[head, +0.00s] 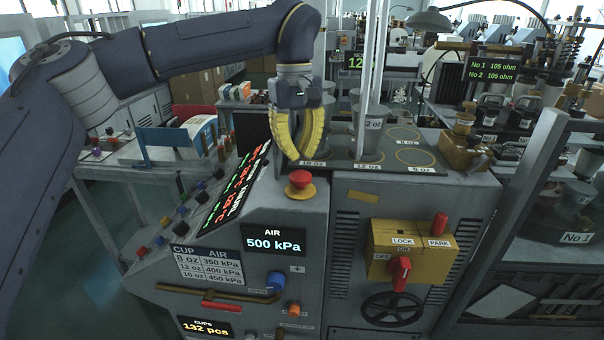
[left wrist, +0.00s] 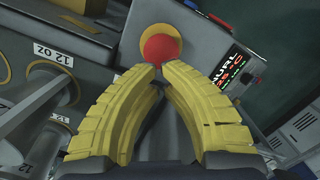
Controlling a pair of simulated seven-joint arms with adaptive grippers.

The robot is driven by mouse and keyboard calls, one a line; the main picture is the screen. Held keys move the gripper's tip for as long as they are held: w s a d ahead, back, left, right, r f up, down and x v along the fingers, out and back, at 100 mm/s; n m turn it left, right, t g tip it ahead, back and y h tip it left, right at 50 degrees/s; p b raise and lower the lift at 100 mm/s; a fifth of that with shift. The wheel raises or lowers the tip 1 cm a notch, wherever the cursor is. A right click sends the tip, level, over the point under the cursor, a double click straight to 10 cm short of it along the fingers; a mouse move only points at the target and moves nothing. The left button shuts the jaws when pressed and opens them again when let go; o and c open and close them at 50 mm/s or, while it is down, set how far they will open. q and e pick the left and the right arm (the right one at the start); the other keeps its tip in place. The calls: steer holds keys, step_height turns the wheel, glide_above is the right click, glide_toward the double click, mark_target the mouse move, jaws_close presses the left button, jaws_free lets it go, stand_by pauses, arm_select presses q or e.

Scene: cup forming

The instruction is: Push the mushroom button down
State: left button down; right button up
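The mushroom button (head: 300,179) has a round red cap on a yellow collar, on top of the grey machine's front panel. In the left wrist view the red cap (left wrist: 160,49) lies just beyond my fingertips. My left gripper (head: 296,157) points down above the button, its yellow fingers shut at the tips with nothing between them. The fingertips look a little apart from the cap in the head view. In the left wrist view the gripper (left wrist: 157,70) hides the cap's near edge. My right gripper is not in view.
The grey machine carries an AIR display (head: 275,243) reading 500 kPa, a blue knob (head: 275,281) and a yellow lock box (head: 412,248) with a red handle. A cup plate (head: 392,156) lies behind the button. A slanted display (head: 238,187) stands left of it.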

arm_select(q)
step_height(320, 180, up, 6)
steer(key=shift+w+a, duration=0.35)
steer(key=shift+w, duration=0.05)
steer(key=shift+r, duration=0.1)
steer(key=shift+s+d, duration=0.1)
